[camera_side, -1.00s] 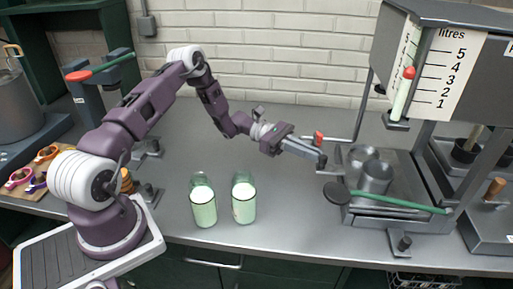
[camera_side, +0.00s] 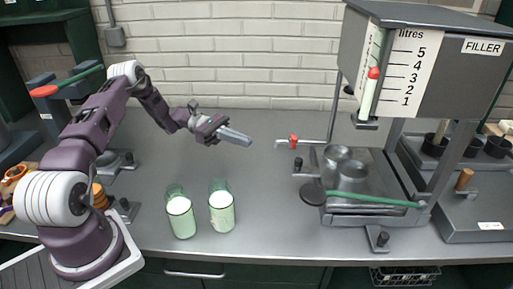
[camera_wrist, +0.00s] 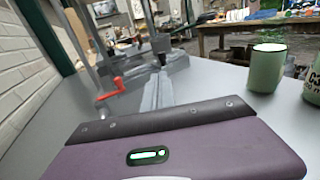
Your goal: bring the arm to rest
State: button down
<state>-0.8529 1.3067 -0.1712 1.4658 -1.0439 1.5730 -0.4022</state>
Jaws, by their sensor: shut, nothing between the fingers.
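My gripper (camera_side: 246,138) is shut and empty. In the wrist view the purple gripper body (camera_wrist: 180,150) fills the bottom of the picture.
Right are a red-knobbed lever (camera_side: 293,141), metal cups (camera_side: 352,176) and a green-handled paddle (camera_side: 372,199). The bench middle is clear.

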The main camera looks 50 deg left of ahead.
jog(key=s+d+r+m+g+y, duration=0.7)
jog(key=s+d+r+m+y, duration=0.3)
jog(key=d+r, duration=0.35)
jog(key=s+r+m+t+y, duration=0.2)
jog(key=s+m, duration=0.3)
jog(key=s, duration=0.4)
jog(key=s+r+m+t+y, duration=0.2)
jog(key=s+m+t+y, duration=0.2)
jog(key=s, duration=0.6)
jog(key=m+t, duration=0.1)
jog(key=m, duration=0.1)
jog(key=shift+s+d+r+m+y, duration=0.15)
jog(key=shift+s+r+m+y, duration=0.15)
jog(key=shift+y, duration=0.1)
